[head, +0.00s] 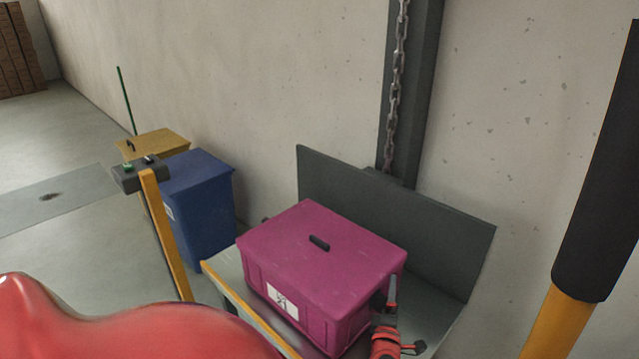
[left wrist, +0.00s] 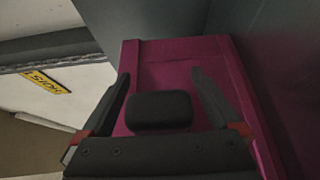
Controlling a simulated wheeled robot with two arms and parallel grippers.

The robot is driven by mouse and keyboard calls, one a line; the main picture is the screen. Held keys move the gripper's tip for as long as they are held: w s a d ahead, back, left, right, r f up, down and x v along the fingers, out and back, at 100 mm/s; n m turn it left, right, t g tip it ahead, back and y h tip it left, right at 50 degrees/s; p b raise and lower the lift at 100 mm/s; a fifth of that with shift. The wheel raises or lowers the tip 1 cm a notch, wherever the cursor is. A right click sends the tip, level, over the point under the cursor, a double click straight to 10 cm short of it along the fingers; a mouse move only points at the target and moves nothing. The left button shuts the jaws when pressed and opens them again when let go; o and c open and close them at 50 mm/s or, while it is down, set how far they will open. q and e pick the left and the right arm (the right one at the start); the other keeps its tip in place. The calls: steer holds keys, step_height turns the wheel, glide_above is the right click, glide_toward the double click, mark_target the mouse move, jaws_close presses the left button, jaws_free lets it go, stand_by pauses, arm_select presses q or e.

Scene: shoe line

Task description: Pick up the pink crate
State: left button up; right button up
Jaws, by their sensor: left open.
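The pink crate (head: 290,232) has its lid on and stands upright on a grey metal platform (head: 226,270). Its lid has a small black grip (head: 319,243) and its front has a white label (head: 283,299). My left gripper (head: 394,304) is at the crate's right end, low in the head view and partly cut by the picture's edge. In the left wrist view the crate's end wall (left wrist: 180,60) fills the middle. A black handle (left wrist: 160,111) on it lies between my open left fingers (left wrist: 162,90). I cannot tell whether they touch it. My right gripper is not in view.
A grey back plate (head: 400,215) stands behind the crate, with a column and chain (head: 397,70) above it. A yellow post with a control box (head: 140,173) rises nearby. A black-and-yellow bar (head: 600,180) crosses the right side.

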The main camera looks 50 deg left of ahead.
arm_select(q)
jaws_close()
stand_by(0.5)
